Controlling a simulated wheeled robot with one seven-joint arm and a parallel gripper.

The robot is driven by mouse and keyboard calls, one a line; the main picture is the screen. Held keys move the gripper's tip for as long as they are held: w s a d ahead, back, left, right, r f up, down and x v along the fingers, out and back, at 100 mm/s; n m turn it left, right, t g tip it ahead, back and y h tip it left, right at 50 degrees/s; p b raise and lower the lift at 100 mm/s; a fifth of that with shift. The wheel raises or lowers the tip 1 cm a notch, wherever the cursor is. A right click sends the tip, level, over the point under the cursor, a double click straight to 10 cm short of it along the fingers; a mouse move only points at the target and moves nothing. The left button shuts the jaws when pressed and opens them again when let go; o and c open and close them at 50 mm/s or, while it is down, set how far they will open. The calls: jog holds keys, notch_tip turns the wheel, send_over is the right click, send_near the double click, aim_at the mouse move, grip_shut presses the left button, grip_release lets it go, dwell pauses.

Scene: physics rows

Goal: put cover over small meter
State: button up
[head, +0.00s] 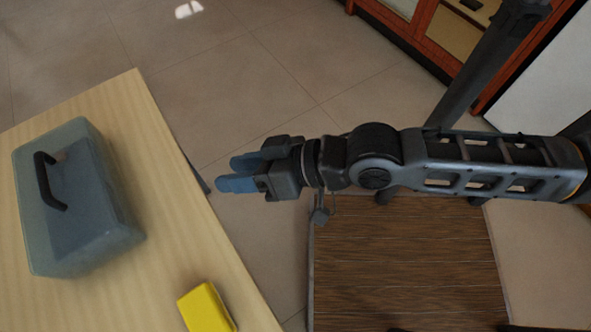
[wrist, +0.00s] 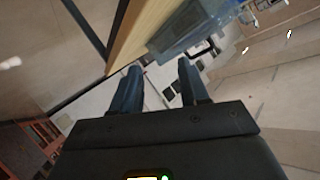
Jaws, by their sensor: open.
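A translucent blue-grey cover (head: 105,215) with a black arched handle (head: 45,180) stands on the wooden table at the left of the head view. A darker boxy shape shows through its wall; I cannot tell what it is. The cover also shows at the top of the wrist view (wrist: 180,32). A yellow block-like thing (head: 206,308) lies near the table's front edge, partly cut off by the frame; I cannot tell whether it is the small meter. My gripper (head: 222,174) is open and empty, beyond the table's right edge and apart from the cover. Its blue fingers show in the wrist view (wrist: 158,82).
The light wooden table (head: 165,200) fills the lower left, with bare top between the cover and the yellow thing. Tiled floor (head: 250,80) lies open beyond it. A dark slatted wooden surface (head: 400,260) is below my arm. A red-framed cabinet (head: 430,30) stands at the top right.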

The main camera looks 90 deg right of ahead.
jog(key=s+a+r+n+t, duration=0.1)
jog(key=s+a+r+n, duration=0.2)
jog(key=s, duration=0.6)
notch_tip(320, 180, up, 3)
jog(key=n, duration=0.3)
jog(key=shift+s+a+f+y, duration=0.15)
jog(key=shift+s+y, duration=0.15)
jog(key=shift+y, duration=0.1)
jog(key=shift+r+p, duration=1.05)
jog(key=shift+p, duration=0.05)
